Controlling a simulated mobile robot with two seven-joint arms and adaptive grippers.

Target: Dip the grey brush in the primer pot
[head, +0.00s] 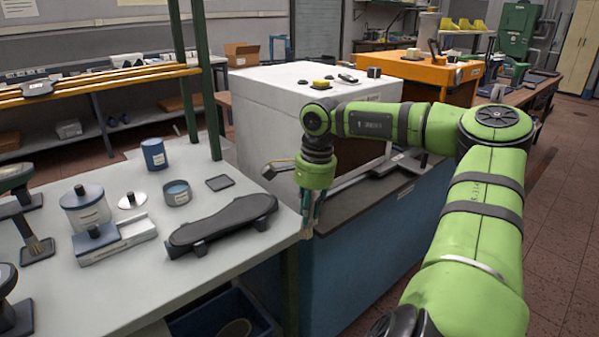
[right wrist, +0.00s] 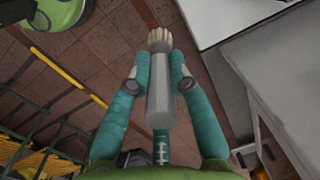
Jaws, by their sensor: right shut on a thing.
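My right gripper (head: 309,214) points down just beyond the right edge of the grey bench. In the right wrist view its teal fingers (right wrist: 158,78) are shut on the grey brush (right wrist: 160,100), gripping the handle from both sides. The pale bristles (right wrist: 159,40) stick out past the fingertips. In the head view the brush (head: 305,234) is small and mostly hidden by the fingers. A low open pot (head: 177,198) with blue-grey content stands on the bench, left of the gripper; it looks like the primer pot, though its label is unreadable. My left gripper is not in view.
A blue can (head: 153,154), a lidded jar (head: 86,213) and a small dark pad (head: 219,182) stand nearby. A green post (head: 185,80) rises behind. A white cabinet (head: 262,95) stands behind the gripper.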

